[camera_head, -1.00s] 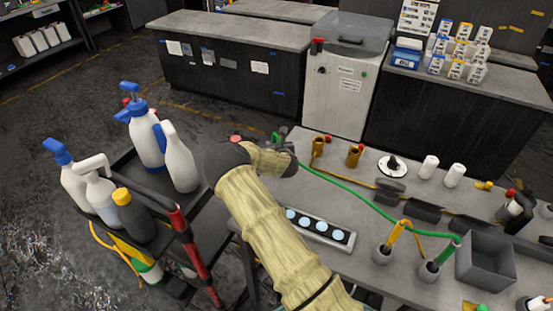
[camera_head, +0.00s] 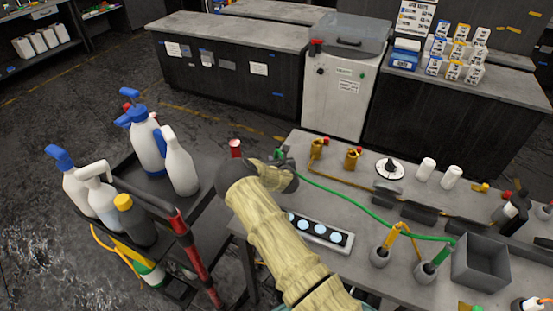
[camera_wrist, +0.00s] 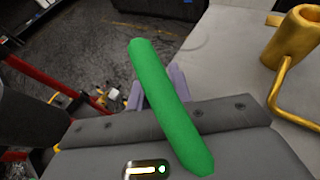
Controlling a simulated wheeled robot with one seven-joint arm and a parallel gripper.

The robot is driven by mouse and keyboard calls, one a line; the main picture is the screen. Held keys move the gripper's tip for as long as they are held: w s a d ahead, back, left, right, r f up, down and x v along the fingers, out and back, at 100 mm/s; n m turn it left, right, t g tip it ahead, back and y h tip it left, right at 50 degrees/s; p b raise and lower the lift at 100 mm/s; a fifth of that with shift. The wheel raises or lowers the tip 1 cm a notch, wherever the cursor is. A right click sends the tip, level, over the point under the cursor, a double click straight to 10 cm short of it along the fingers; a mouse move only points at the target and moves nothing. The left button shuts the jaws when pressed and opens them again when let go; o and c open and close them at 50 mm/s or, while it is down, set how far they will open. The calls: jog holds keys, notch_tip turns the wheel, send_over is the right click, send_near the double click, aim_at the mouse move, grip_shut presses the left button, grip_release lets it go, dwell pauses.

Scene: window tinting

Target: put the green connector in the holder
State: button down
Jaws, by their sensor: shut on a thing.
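The green connector (camera_wrist: 170,105) is a long rounded green stick in the wrist view, lying slanted between the two purple fingertips of my gripper (camera_wrist: 158,88). My gripper is shut on it. In the head view my gripper (camera_head: 281,155) is at the table's far left corner, with only a small bit of green showing. A green cable (camera_head: 350,199) runs from there to the right, to a grey cup (camera_head: 426,275). Two brass holders stand to the right of my gripper: a nearer one (camera_head: 317,150) and a farther one (camera_head: 350,161). One brass tube (camera_wrist: 295,38) shows at the wrist view's upper right, apart from the connector.
The grey table (camera_head: 300,190) also bears a strip with blue-white discs (camera_head: 319,232), a grey bin (camera_head: 480,262), white cylinders (camera_head: 426,168) and a second grey cup (camera_head: 380,257) with a yellow cable. A dark cart (camera_head: 205,232) with several bottles stands at the left.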

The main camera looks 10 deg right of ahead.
jog(key=shift+f, duration=0.15)
jog(key=c, duration=1.3)
grip_release()
jog(key=shift+o, duration=0.2)
jog(key=shift+r, duration=0.25)
jog(key=shift+s, duration=0.6)
jog(key=b+v, duration=0.3)
jog(key=v, duration=0.7)
jog(key=shift+s+r, duration=0.3)
jog(key=shift+r, duration=0.05)
